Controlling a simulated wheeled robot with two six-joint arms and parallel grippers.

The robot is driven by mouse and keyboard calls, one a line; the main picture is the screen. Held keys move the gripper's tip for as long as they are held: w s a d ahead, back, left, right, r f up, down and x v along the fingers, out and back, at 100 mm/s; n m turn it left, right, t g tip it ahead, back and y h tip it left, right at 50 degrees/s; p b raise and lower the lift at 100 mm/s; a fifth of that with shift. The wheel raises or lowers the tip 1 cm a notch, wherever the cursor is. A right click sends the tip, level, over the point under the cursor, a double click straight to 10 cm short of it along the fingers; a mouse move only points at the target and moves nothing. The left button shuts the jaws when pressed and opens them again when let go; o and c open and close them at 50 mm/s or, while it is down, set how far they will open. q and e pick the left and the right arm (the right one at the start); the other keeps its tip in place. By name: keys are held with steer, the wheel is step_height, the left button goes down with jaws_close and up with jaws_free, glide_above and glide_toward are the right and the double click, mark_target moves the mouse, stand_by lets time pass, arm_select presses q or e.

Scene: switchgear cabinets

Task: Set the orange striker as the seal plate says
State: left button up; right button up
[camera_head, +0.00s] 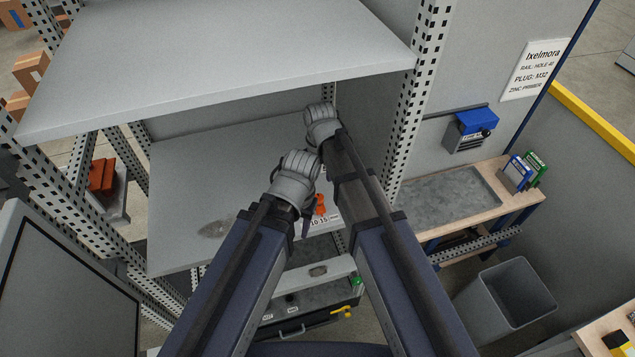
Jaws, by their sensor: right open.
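A small orange striker (320,204) shows at the front edge of the middle shelf, partly hidden by my arms. A white number strip (319,221) just below it reads about "10 15"; part is covered. A dark finger that I take for my right gripper (306,221) is just left of the striker. It is open; whether it touches the striker is unclear. My left gripper is hidden; only its arm and grey wrist show. A white plate (536,69) on the grey panel reads "Ixelmora", a "RAIL: HOLE" line, "PLUG: M32" and "ZINC PRIMER". I cannot tell if it is the seal plate.
A broad upper shelf (220,60) overhangs the middle shelf (190,190). A perforated post (412,100) stands right of my arms. A workbench (530,200) and a grey bin (505,300) are at right. An orange-red item (101,176) is at left.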

mark_target(319, 197)
steer(key=shift+w, duration=0.1)
step_height(319, 197, down, 8)
steer(key=b, duration=0.8)
steer(key=shift+r, duration=0.2)
jaws_close()
stand_by(1.2)
